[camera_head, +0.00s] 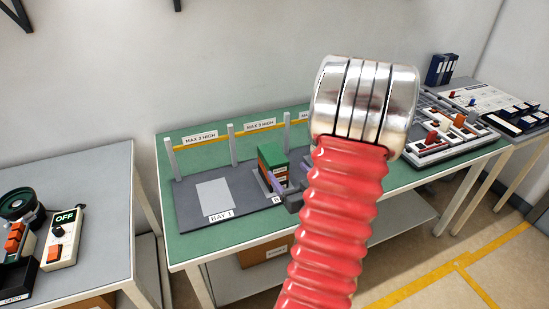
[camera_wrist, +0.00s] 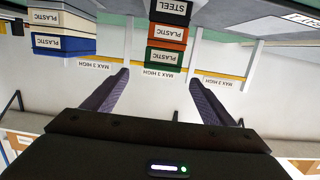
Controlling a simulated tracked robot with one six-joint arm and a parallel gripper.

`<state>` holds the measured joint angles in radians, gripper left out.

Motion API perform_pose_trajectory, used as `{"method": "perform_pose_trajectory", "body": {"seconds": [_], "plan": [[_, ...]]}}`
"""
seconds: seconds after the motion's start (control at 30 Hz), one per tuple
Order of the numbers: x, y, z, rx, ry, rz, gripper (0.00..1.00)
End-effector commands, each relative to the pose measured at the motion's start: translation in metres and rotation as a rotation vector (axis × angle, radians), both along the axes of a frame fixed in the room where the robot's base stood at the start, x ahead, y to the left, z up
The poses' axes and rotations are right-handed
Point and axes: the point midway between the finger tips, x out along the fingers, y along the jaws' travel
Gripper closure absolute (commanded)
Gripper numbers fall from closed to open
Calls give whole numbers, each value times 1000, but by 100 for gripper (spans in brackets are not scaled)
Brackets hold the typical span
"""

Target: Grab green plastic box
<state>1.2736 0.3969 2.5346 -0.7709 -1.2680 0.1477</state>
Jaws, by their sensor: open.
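The green plastic box (camera_head: 272,153) is the top of a stack on the green bench in the head view. An orange plastic box (camera_wrist: 167,33) and a steel-labelled box (camera_wrist: 170,8) are beneath it. The wrist view is upside down, so the green box (camera_wrist: 164,67) appears lowest there. My gripper (camera_wrist: 159,77) is open, with its two dark purple fingers apart and the green box in line with the gap, beyond the tips. Nothing is between the fingers. In the head view my gripper (camera_head: 284,187) is in front of the stack, partly hidden by my red arm.
Another stack with a blue plastic box (camera_wrist: 62,45) and a cream one (camera_wrist: 62,20) stands beside it in the wrist view. White posts and "MAX 3 HIGH" signs (camera_head: 200,138) line the back. The Bay 1 mat (camera_head: 195,217) is empty. A control box (camera_head: 65,238) stands left.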

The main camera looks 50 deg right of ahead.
Motion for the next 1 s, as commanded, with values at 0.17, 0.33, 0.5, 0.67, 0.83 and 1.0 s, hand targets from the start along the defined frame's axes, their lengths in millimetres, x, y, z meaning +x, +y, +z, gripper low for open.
{"method": "perform_pose_trajectory", "body": {"seconds": [0.17,0.33,0.5,0.67,0.83,1.0], "plan": [[22,-12,-4,0,0,3,22],[45,-24,-8,1,0,4,22],[63,-36,-11,0,0,2,22],[67,-39,-12,0,0,0,22],[67,-39,-12,1,1,0,22],[70,-40,-13,1,1,2,22]]}}
